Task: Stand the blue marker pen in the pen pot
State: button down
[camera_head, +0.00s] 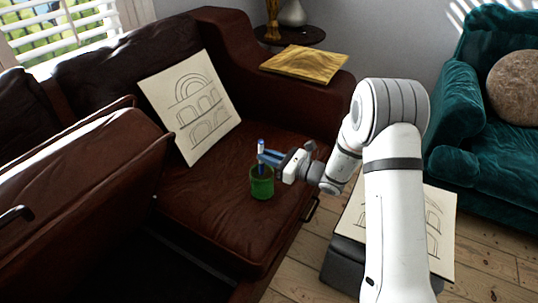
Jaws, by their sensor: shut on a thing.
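The green pen pot (262,187) stands upright on the brown leather sofa seat, near its front edge. My gripper (268,158) reaches in from the right, just above the pot's rim. It is shut on the blue marker pen (261,146), which is held about upright with its white and blue upper end showing above the jaws. The pen's lower end is hidden by the gripper and the pot's rim, so I cannot tell whether it touches the pot's bottom.
A sheet with an arch drawing (192,108) leans on the sofa back behind the pot. A wooden board (304,63) lies on the sofa arm. Another drawing (440,225) lies on a dark grey stool (345,262) at right. The sofa seat (205,205) left of the pot is clear.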

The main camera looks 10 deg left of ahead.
jog(key=shift+f+b, duration=1.4)
jog(key=shift+f, duration=0.95)
jog(key=c, duration=1.3)
grip_release()
jog(key=shift+c, duration=0.2)
jog(key=shift+d, duration=0.15)
jog(key=p+v, duration=0.2)
jog(key=v, duration=0.5)
jog(key=shift+s+d, duration=0.15)
jog(key=shift+d, duration=0.1)
jog(key=shift+r, duration=0.1)
